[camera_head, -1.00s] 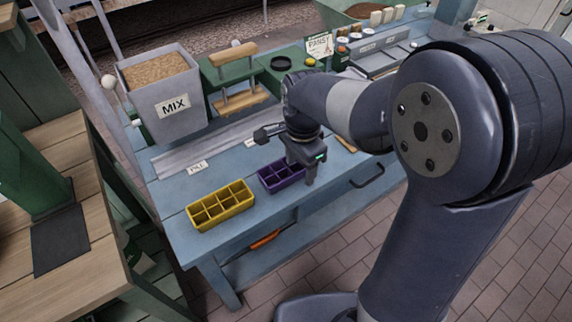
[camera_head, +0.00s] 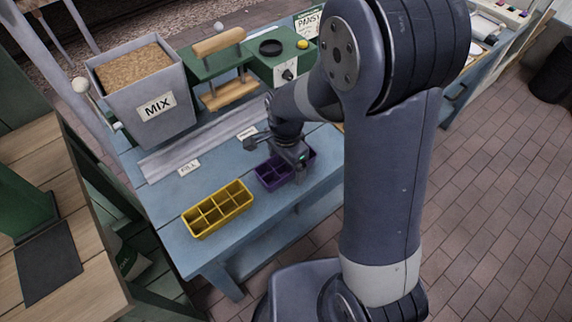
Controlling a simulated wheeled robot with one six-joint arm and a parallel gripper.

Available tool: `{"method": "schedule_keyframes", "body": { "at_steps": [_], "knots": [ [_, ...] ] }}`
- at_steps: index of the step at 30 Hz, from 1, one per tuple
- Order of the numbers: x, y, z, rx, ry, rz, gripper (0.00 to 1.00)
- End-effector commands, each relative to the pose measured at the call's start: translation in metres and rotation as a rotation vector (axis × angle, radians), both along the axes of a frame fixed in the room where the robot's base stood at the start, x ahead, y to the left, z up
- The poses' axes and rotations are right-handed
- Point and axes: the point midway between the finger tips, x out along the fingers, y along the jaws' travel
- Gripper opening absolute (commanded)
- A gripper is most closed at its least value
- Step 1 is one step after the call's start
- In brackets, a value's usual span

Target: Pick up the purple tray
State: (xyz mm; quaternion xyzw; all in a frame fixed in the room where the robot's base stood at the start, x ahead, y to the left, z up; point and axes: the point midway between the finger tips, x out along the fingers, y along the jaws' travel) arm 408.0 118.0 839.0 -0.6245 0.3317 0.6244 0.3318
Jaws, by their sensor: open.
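The purple tray (camera_head: 270,177) is a small box with several compartments. It sits on the blue workbench (camera_head: 170,205), near its front edge and to the right of a yellow tray. My gripper (camera_head: 299,170) is over the right part of the purple tray, pointing down, and hides some of it. The gripper is open. Its fingertips are hard to make out, and I cannot tell whether they touch the tray wall.
The yellow compartment tray (camera_head: 218,208) stands just left. A grey MIX bin (camera_head: 150,98) and a green press with wooden handles (camera_head: 222,68) stand behind. A wooden table (camera_head: 60,225) is at the left. The bench's front left corner is clear.

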Motion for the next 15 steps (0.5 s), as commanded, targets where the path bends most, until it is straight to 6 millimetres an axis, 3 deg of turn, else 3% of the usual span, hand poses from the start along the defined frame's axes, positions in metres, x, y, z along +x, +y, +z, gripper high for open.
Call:
{"method": "schedule_keyframes", "body": {
  "at_steps": [2,15],
  "knots": [
    [0.0001,0.0001,0.0002,0.000,0.000,0.000,0.89],
    [0.0001,0.0001,0.0004,0.000,0.000,0.000,0.53]
  ]
}}
